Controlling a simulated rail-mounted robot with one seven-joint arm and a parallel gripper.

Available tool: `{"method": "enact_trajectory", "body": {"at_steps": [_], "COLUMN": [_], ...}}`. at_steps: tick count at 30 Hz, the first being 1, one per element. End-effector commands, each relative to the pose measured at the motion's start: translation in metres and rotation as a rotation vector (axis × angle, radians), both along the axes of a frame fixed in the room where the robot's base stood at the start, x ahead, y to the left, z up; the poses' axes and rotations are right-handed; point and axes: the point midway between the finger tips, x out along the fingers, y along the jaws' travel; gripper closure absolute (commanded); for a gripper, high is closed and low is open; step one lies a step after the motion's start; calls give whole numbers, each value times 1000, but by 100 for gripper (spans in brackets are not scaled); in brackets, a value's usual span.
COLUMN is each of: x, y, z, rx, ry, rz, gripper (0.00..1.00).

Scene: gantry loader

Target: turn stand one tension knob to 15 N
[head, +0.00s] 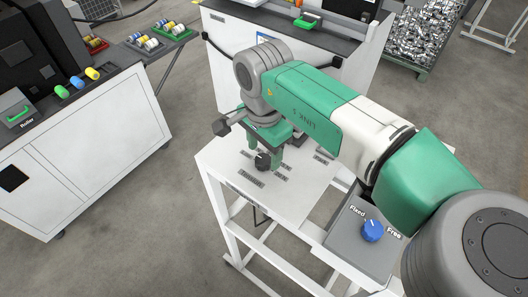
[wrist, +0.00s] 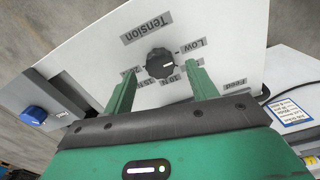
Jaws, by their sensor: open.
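The tension knob (head: 262,160) is a small black dial on the white top of the stand (head: 222,168). In the wrist view the knob (wrist: 160,63) has a white pointer line and sits below the "Tension" label (wrist: 148,28). Grey labels surround it; one reads "Low" (wrist: 191,46), and the number labels are partly hidden by my fingers. My gripper (head: 263,150) is open just over the stand top. Its two green fingers (wrist: 163,88) stand on either side of the knob, apart from it in the wrist view.
A blue knob (head: 372,230) marked "Fixed" and "Free" sits on a grey box at the stand's right. A white cabinet (head: 85,150) with colored rollers stands left. A machine with a green tray (head: 307,20) stands behind. A bin of metal parts (head: 418,35) is back right.

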Motion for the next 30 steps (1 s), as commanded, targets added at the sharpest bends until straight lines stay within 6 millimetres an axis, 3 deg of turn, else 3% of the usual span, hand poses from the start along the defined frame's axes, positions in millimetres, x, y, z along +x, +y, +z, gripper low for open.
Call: {"method": "enact_trajectory", "body": {"at_steps": [5,13,20,30], "x": [0,0,0,0], "y": [0,1,1,1], "z": [-18,-20,-20,-19], "rx": [2,1,1,2], "ry": [1,0,0,0], "rz": [-1,-1,0,-54], "gripper": [43,43,87,87]}}
